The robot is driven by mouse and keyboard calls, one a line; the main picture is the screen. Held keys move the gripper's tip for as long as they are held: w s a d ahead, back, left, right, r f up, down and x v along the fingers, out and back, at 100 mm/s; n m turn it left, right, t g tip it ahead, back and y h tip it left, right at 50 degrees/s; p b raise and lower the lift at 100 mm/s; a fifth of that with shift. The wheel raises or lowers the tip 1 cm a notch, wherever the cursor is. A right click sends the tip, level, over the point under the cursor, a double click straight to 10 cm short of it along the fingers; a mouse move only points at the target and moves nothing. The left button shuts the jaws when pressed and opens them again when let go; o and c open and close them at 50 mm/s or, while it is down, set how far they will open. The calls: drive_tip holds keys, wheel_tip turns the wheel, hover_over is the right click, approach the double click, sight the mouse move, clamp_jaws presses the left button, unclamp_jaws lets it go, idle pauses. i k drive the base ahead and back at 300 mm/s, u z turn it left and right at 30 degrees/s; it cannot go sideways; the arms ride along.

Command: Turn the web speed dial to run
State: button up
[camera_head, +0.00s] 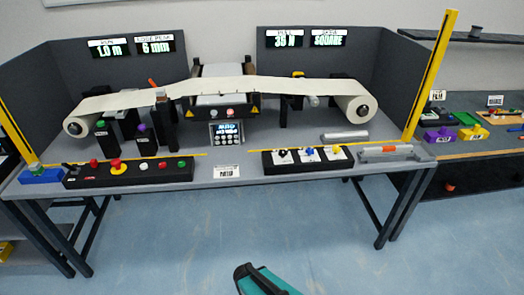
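The right control panel (308,158) is a black box at the front of the bench, with three white plates bearing small knobs. The knobs are a black one (283,154), a blue one (309,151) and a yellow one (335,149). The left control panel (128,172) is a longer black box with a black switch, red and green buttons and a red mushroom button (117,167) on yellow. Labels are too small to read, so I cannot tell which control is the web speed dial or its setting. My gripper's fingers are not in view.
A pale web (270,85) runs between two rolls above the bench (245,172). Displays stand behind it, reading about 1.0 m, 6 mm, 35 N and SQUARE. A metal cylinder (345,136) lies behind the right panel. A yellow-black post (430,75) rises at right.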

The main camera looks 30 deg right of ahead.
sight(283, 153)
drive_tip(key=u, duration=0.2)
drive_tip(key=k, duration=0.2)
drive_tip(key=z, duration=2.25)
drive_tip(key=i, duration=0.1)
drive_tip(key=u, duration=1.35)
